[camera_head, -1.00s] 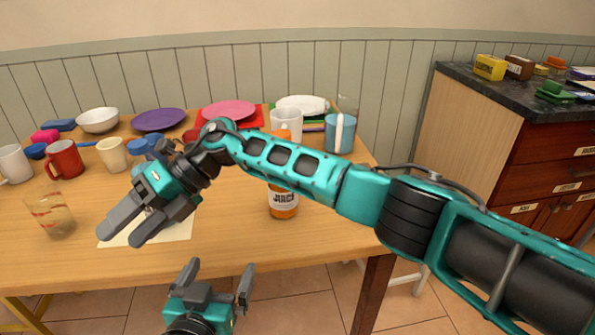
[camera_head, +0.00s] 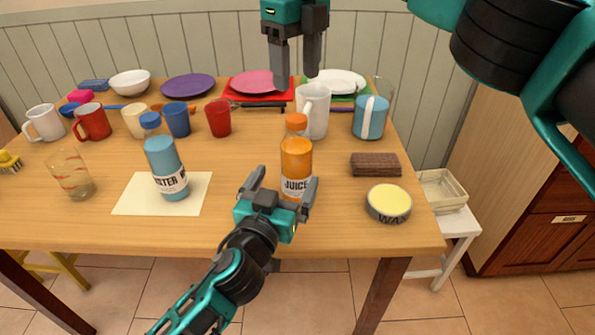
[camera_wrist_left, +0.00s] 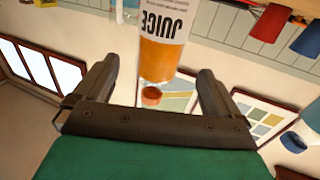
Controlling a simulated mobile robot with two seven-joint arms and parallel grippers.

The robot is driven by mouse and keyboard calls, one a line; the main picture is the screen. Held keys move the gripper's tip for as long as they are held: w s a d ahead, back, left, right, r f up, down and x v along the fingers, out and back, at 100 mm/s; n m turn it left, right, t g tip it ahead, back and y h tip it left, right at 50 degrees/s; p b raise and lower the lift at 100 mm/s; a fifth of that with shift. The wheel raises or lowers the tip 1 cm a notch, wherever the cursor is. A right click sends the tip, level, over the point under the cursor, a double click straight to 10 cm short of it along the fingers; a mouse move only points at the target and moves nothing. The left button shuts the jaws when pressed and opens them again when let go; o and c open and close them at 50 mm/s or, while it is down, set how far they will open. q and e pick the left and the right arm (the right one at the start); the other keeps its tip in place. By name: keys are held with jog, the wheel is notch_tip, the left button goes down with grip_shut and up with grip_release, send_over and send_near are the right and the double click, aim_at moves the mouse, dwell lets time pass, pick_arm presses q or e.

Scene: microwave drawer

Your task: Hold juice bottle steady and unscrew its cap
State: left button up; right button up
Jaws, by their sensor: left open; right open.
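The orange juice bottle (camera_head: 296,160) stands upright on the table, right of centre. Its orange cap (camera_head: 297,122) is on top. My left gripper (camera_head: 283,184) is open in front of the bottle's lower part, fingers pointing at it. In the left wrist view, the bottle (camera_wrist_left: 160,55) appears upside down, label facing the camera, between and beyond the open fingers (camera_wrist_left: 157,70); contact is not visible. My right gripper (camera_head: 295,75) is open and empty, pointing down, high in the picture above the cap and apart from it.
A blue water bottle (camera_head: 162,160) stands on a paper sheet (camera_head: 130,195) to the left. A white mug (camera_head: 313,110) is close behind the juice bottle. A brown block (camera_head: 375,164) and a yellow-topped tin (camera_head: 388,203) lie right. Mugs and plates fill the back.

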aim_at(299, 155)
pick_arm(q)
jog(key=x, duration=0.8)
jog(key=shift+w+d, duration=0.1)
jog(key=shift+w, duration=0.2)
